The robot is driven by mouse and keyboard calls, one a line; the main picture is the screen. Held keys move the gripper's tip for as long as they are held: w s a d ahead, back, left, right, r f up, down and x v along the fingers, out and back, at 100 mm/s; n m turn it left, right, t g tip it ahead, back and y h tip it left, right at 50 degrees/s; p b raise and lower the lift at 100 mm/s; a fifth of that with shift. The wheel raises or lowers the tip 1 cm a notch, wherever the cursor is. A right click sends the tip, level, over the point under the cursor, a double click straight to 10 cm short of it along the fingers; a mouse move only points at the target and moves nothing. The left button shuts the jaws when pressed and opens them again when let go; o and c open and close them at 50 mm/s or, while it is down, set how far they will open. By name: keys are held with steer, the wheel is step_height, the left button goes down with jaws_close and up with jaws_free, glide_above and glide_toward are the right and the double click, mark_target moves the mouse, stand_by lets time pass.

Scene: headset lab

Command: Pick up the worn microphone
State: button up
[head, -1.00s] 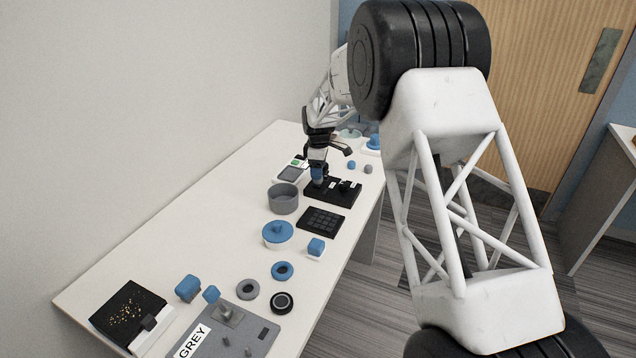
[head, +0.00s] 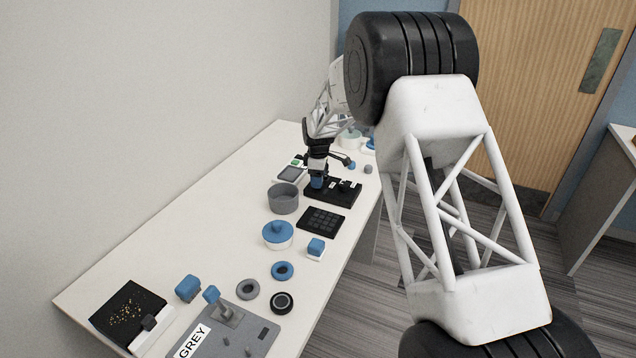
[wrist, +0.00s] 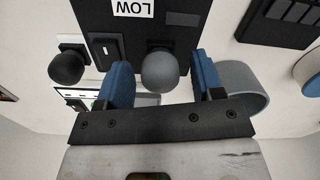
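In the wrist view a microphone with a round, pale grey head (wrist: 160,73) stands between the two blue fingers of my gripper (wrist: 160,62). It looks like the worn one. The gripper is open, with a narrow gap on each side of the head. A second, darker round head (wrist: 66,68) is to the left, outside the fingers. In the head view my gripper (head: 317,183) is low over the left part of a black tray (head: 345,197). There it hides the grey microphone. The tray's "LOW" label shows in the wrist view.
A grey bowl (head: 284,199) stands close beside the gripper, and its rim also shows behind the right finger in the wrist view (wrist: 262,97). The table's left middle is clear.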

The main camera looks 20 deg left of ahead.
steer(key=c, duration=0.8)
steer(key=shift+c, duration=0.3)
steer(key=shift+r, duration=0.15)
steer(key=shift+r, duration=1.5)
steer(key=shift+s+d+r, duration=0.15)
steer(key=shift+s, duration=0.1)
steer(key=s+d+r, duration=0.1)
steer(key=s+d, duration=0.8)
steer(key=s, duration=0.3)
steer(key=shift+s+r, duration=0.2)
steer(key=shift+s, duration=0.05)
